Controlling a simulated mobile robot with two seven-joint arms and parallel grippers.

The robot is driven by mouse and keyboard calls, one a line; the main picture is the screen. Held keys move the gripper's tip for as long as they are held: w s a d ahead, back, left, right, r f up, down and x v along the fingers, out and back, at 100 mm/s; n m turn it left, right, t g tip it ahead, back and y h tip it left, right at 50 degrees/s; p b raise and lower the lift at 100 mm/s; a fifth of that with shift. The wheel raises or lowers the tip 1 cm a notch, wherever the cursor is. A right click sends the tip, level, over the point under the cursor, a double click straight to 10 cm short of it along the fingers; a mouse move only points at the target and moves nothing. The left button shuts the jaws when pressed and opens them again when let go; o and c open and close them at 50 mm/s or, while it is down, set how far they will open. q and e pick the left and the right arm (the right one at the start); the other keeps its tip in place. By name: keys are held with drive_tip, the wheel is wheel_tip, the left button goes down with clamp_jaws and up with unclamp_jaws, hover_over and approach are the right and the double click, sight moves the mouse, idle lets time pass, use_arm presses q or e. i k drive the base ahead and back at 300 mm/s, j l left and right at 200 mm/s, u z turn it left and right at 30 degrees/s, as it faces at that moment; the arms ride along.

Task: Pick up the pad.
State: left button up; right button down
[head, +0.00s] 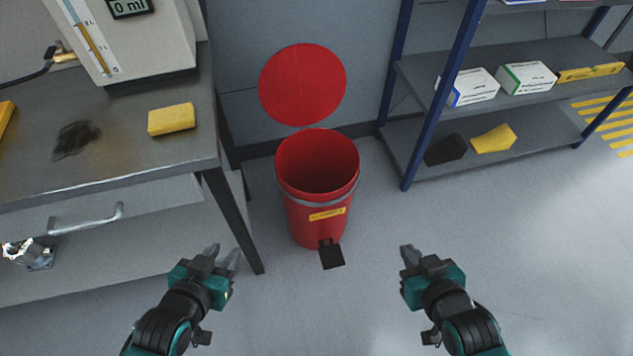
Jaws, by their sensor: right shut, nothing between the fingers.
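A yellow block-shaped pad (171,118) lies flat on the grey workbench (120,165), near its right edge and in front of the measuring instrument. Another yellow piece (5,114) is cut off at the left picture edge; I cannot tell whether it is the same kind. My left gripper (222,255) is open and empty, low in front of the bench and well below and right of the pad in the picture. My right gripper (408,254) is shut and empty, right of the red bin and far from the pad.
A shelf (540,128) holds boxes, a black block and yellow items. Floor at lower right is clear.

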sight(175, 117)
drive_tip(key=u, duration=1)
